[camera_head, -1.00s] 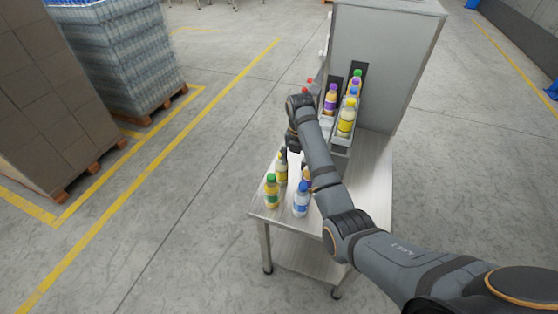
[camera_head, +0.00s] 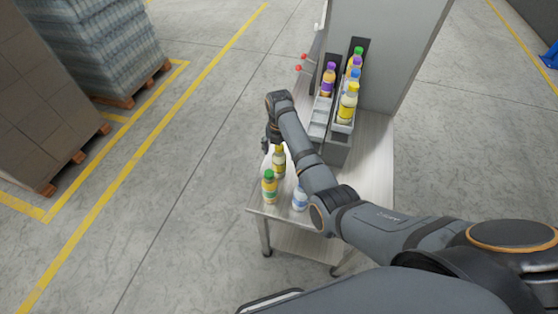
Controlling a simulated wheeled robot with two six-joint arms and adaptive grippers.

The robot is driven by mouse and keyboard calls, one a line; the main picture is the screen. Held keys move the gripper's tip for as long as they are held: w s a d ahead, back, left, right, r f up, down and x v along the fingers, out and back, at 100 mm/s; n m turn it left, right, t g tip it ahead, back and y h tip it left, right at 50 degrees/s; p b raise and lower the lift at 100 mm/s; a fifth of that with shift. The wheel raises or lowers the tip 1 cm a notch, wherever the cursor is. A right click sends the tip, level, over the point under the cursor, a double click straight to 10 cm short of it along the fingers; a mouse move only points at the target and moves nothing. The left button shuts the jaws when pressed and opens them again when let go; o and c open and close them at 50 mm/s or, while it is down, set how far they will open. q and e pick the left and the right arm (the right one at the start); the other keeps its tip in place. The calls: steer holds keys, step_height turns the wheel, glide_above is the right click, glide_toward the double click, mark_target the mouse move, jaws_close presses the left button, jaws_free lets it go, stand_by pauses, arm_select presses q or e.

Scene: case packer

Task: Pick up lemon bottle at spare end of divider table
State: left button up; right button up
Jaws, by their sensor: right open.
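A bottle with a yellow cap (camera_head: 278,163), which fits the lemon bottle, stands upright on the spare end of the divider table (camera_head: 373,170). A green-capped bottle (camera_head: 269,188) stands in front of it. A pale bottle with a blue label (camera_head: 300,199) stands to the right, partly against my arm. My right gripper (camera_head: 267,147) is open, pointing down just left of and behind the yellow-capped bottle's top. Its fingers are small and partly hidden, so I cannot tell whether they touch it. My left gripper is out of view.
Bottles stand in the divider lanes (camera_head: 319,130), including another yellow-capped one (camera_head: 347,103) and a purple-capped one (camera_head: 328,80). A grey cabinet (camera_head: 380,50) rises behind. Stacked pallets (camera_head: 100,45) are far left. The floor left of the table is clear.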

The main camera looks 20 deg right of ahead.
steer(key=f, duration=0.2)
steer(key=shift+s+f, duration=0.2)
steer(key=shift+f, duration=0.1)
steer(key=shift+w+f, duration=0.1)
steer(key=shift+f, duration=0.4)
steer(key=c, duration=1.5)
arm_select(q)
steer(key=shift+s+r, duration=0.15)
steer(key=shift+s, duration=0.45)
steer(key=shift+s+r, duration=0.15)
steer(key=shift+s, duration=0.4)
